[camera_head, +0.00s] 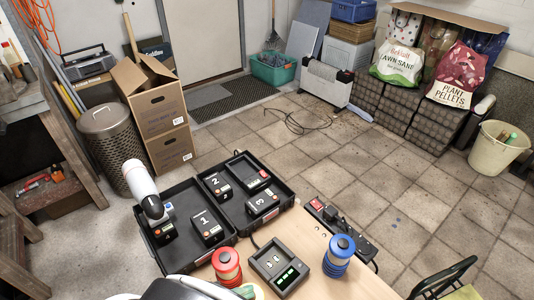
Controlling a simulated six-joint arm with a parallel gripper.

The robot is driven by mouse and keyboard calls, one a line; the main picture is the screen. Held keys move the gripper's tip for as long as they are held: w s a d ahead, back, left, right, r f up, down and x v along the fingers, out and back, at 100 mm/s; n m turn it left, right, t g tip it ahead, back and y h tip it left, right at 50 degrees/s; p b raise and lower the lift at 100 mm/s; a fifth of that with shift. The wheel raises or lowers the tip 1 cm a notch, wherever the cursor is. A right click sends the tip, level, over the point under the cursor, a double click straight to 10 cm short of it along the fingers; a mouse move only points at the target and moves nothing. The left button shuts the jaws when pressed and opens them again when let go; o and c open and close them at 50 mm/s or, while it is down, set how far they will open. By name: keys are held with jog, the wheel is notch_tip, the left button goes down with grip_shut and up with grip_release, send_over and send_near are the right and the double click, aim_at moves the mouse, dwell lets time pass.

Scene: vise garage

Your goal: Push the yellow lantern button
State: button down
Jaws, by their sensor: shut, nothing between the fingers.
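A red lantern (227,265) and a blue lantern (340,249) stand upright on the wooden bench top (315,278). At the bottom edge, left of the charger, a small pale yellow-green piece (247,291) shows beside a black and white part of my arm. It may be the yellow lantern, but most of it is hidden or out of frame, and no button on it shows. My gripper's fingertips do not show, so where they are relative to it cannot be seen.
A grey charger (280,267) with green lights sits between the red and blue lanterns. Behind are an open black case (285,192) with numbered batteries, a white cylindrical device (138,180) and a power strip (345,228).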

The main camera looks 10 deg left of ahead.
dwell(0.3)
jog(key=shift+r, duration=0.85)
jog(key=shift+r, duration=2.5)
jog(key=s+d+r+m+g+y, duration=0.1)
jog(key=s+d+m+g+y, duration=0.2)
jog(key=d+m, duration=0.4)
jog(key=s+d+r+m+g+y, duration=0.1)
jog(key=s+d+m+g+y, duration=0.3)
jog(key=m, duration=1.3)
jog(key=s+d, duration=0.2)
jog(key=d, duration=0.1)
jog(key=shift+r+m+y, duration=0.25)
jog(key=shift+m+y, duration=0.05)
jog(key=shift+m, duration=0.1)
